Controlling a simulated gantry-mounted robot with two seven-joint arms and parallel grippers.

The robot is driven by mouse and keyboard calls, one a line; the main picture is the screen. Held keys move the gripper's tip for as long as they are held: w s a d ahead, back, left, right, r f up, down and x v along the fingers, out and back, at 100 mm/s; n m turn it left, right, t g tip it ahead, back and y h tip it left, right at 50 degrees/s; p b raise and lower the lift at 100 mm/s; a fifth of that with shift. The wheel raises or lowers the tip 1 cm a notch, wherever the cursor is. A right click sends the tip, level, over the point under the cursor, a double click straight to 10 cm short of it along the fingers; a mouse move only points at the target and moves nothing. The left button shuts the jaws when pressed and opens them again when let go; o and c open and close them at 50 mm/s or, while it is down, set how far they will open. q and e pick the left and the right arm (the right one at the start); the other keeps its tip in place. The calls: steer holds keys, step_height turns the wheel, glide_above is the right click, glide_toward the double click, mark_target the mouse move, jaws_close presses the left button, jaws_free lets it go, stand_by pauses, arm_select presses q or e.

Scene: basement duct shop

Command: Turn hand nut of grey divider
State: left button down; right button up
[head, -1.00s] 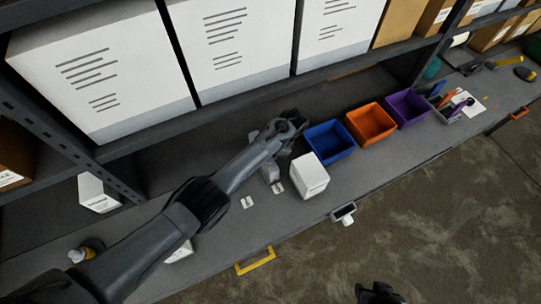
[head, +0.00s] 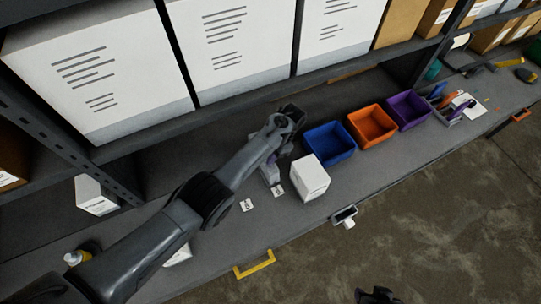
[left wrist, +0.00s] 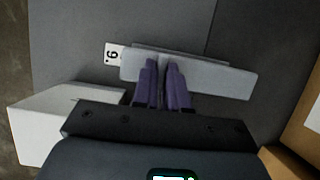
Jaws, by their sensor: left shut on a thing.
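The grey divider (left wrist: 215,77) is a pale grey bar standing across the bench in the left wrist view. In the head view part of the divider (head: 269,173) shows beside my left arm. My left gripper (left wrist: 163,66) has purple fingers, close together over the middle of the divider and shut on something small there. The hand nut itself is hidden by the fingers. In the head view the left gripper (head: 273,158) is mostly hidden behind my wrist. A dark part of mine at the bottom edge (head: 378,296) may be the right gripper; its jaws cannot be made out.
A white box (head: 311,182) stands right of the divider. Blue (head: 330,143), orange (head: 371,126) and purple (head: 408,109) bins stand further right. Number cards (head: 247,205) lie on the bench. A shelf with large white boxes (head: 95,65) is above. A yellow handle (head: 255,264) is on the front edge.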

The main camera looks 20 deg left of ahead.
arm_select(q)
steer(key=c, duration=1.2)
jaws_free()
steer(key=shift+s+a+f, duration=0.1)
steer(key=shift+a+f, duration=0.05)
steer(key=shift+f, duration=0.05)
steer(key=shift+o, duration=0.2)
steer(key=shift+r, duration=0.1)
steer(key=shift+r, duration=0.1)
arm_select(e)
steer(key=shift+d, duration=0.1)
arm_select(q)
steer(key=shift+d+r+p, duration=0.2)
steer(key=shift+r+p, duration=0.3)
steer(key=p+v, duration=0.7)
steer(key=v, duration=0.2)
steer(key=shift+w+d+r+p, duration=0.15)
steer(key=shift+w+r+p, duration=0.05)
steer(key=shift+w+p, duration=0.15)
arm_select(e)
step_height(320, 180, up, 8)
steer(key=w+d, duration=0.1)
steer(key=d, duration=0.1)
steer(key=shift+d+r, duration=0.2)
steer(key=shift+r, duration=0.05)
